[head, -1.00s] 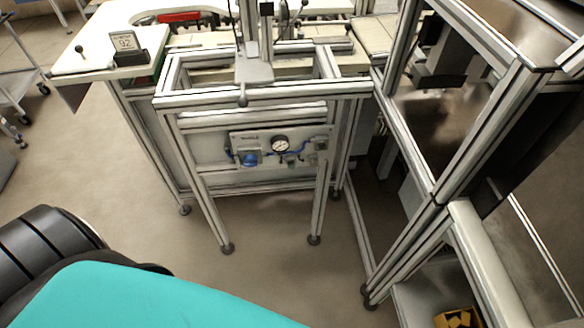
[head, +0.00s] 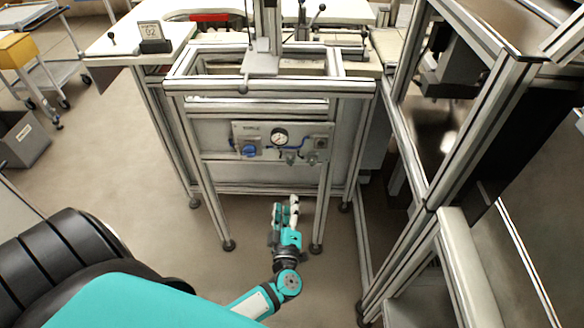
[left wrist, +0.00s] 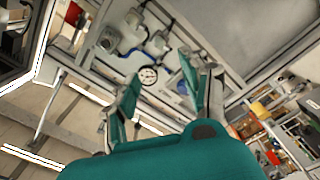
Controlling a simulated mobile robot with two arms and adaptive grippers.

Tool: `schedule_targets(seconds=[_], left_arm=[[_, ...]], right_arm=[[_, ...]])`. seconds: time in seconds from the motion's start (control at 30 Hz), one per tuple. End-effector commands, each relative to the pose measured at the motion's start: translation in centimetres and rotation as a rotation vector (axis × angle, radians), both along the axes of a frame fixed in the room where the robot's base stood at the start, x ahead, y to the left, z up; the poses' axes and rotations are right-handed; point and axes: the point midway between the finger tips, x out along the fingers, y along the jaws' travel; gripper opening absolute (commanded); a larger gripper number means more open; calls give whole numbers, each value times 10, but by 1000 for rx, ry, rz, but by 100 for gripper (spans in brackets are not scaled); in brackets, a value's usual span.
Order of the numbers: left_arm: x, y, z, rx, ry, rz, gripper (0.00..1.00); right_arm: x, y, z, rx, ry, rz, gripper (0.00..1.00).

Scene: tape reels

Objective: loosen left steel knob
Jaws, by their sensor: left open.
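The left steel knob (head: 290,158) looks like a small grey fitting below and right of the round gauge (head: 279,136) on the grey panel (head: 240,130). A second steel fitting (head: 311,157) is to its right. My left gripper (head: 285,206) is open and empty, below and in front of the panel, apart from it. In the left wrist view, the open fingers (left wrist: 158,71) point toward the panel, with the gauge (left wrist: 148,75) between them. Pale fittings show above it, but I cannot tell which is the left knob. My right gripper is not in view.
A blue knob (head: 249,151) and blue tubing are on the panel. An aluminium frame (head: 200,180) surrounds the panel, with legs on both sides of my left gripper. A tall machine frame (head: 440,180) stands at right. Open floor (head: 130,180) lies at left.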

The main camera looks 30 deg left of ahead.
Motion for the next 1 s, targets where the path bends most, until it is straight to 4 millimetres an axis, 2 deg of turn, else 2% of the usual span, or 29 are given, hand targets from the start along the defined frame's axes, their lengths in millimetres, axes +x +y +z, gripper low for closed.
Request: schedule_targets(seconds=[0.17, 0.6, 0.8, 1.0], left_arm=[[33, 20, 2, 4, -3, -1, 47], [111, 68, 1, 5, -1, -1, 47], [129, 79, 0, 3, 1, -2, 47], [133, 81, 0, 2, 1, -2, 47]], right_arm=[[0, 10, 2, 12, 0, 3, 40], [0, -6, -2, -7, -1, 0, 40], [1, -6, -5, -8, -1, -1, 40], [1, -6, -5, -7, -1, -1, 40]])
